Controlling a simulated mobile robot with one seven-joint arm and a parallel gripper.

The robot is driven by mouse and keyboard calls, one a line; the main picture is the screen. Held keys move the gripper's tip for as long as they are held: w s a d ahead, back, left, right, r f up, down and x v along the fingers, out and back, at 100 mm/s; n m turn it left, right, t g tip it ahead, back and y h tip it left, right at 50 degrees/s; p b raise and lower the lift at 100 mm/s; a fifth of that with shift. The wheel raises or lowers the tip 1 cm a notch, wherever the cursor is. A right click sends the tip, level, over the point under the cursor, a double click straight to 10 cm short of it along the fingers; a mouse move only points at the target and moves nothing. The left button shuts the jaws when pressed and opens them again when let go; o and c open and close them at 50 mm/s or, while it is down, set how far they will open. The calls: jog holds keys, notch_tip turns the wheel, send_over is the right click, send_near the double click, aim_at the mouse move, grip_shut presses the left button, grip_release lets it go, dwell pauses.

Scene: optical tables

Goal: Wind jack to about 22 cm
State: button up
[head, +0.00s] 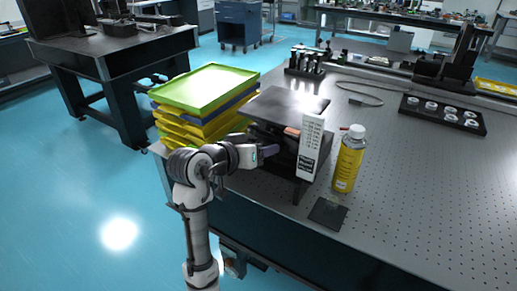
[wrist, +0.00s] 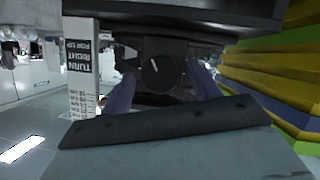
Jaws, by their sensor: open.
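The jack has a dark flat top plate (head: 285,103), raised above its base on the table. Its round black knob (wrist: 161,74) faces my wrist camera, with a pale pointer line tilted slightly left of straight up. My gripper (wrist: 162,90) is open, one purple finger on each side of the knob, with gaps showing; I cannot tell how deep the fingers reach. In the head view my gripper (head: 268,149) is at the jack's front left side, hiding the knob. A white scale card (head: 311,148) stands beside the jack; its height marks are too small to read.
A stack of green, blue and yellow trays (head: 205,88) stands close left of the jack. A yellow bottle (head: 348,164) and a small dark plate (head: 327,212) are to the right.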

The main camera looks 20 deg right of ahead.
jog(key=v, duration=1.3)
jog(key=shift+b, duration=0.35)
jog(key=shift+a+r, duration=0.15)
jog(key=shift+a, duration=0.05)
